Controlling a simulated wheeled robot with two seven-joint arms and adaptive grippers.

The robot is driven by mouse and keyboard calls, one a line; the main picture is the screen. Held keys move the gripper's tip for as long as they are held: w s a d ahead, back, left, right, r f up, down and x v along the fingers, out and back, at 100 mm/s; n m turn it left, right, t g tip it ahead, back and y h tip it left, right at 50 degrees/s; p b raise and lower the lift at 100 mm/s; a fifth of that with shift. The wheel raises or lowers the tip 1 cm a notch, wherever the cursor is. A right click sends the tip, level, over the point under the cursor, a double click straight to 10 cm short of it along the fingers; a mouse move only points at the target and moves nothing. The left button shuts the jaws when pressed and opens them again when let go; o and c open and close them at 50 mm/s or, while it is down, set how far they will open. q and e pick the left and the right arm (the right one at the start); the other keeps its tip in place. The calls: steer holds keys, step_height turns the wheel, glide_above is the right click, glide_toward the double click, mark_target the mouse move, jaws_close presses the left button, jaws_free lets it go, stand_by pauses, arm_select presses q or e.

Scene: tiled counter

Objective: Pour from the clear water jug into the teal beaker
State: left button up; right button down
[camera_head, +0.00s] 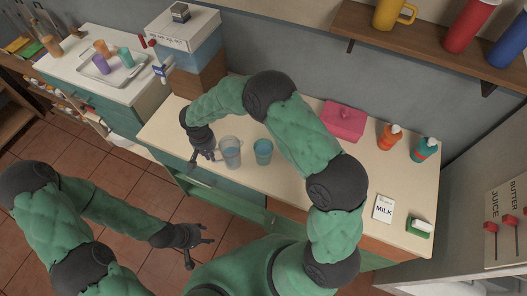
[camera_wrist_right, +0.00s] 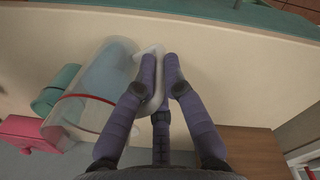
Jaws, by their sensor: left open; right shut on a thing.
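The clear water jug (camera_head: 230,153) stands about upright at the counter's front edge; I cannot tell whether it touches the counter. My right gripper (camera_head: 212,153) is shut on its handle from the left. In the right wrist view, the fingers (camera_wrist_right: 161,68) close on the pale handle, and the clear jug body (camera_wrist_right: 105,75) with a red band lies left of them. The teal beaker (camera_head: 263,152) stands upright just right of the jug; in the wrist view it is partly hidden behind the jug (camera_wrist_right: 52,92). My left gripper (camera_head: 197,238) is open and empty, low over the floor.
My right arm arches over the counter behind the beaker.

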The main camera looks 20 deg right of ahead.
arm_select(q)
steer(key=shift+r+p, duration=0.65)
steer(key=shift+p, duration=0.45)
arm_select(e)
steer(key=r, duration=0.4)
steer(key=shift+a+r, duration=0.25)
steer(key=shift+r, duration=0.05)
steer(key=shift+f, duration=0.1)
